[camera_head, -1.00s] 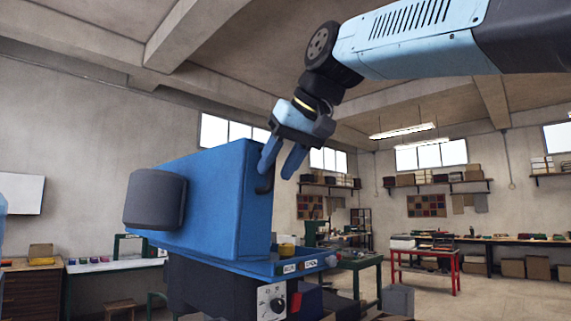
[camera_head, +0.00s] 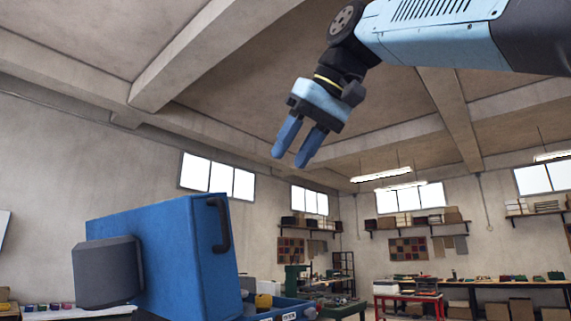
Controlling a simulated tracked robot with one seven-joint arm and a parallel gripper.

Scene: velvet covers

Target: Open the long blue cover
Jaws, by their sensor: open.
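The long blue cover (camera_head: 165,255) is in the lower left of the head view, a big box-like shell with a dark curved handle (camera_head: 219,226) on its right end. A dark grey block (camera_head: 108,272) sticks out from its left side. The cover stands tilted up above the blue base (camera_head: 285,309), with its lower edge partly out of frame. My gripper (camera_head: 289,151) is in the air, up and to the right of the handle. Its two blue fingers are apart, point down-left, and hold nothing. It is clear of the cover.
A red table (camera_head: 410,298) and a long workbench (camera_head: 500,283) stand at the back right. Shelves with boxes (camera_head: 417,220) hang on the far wall. The space around my gripper is free.

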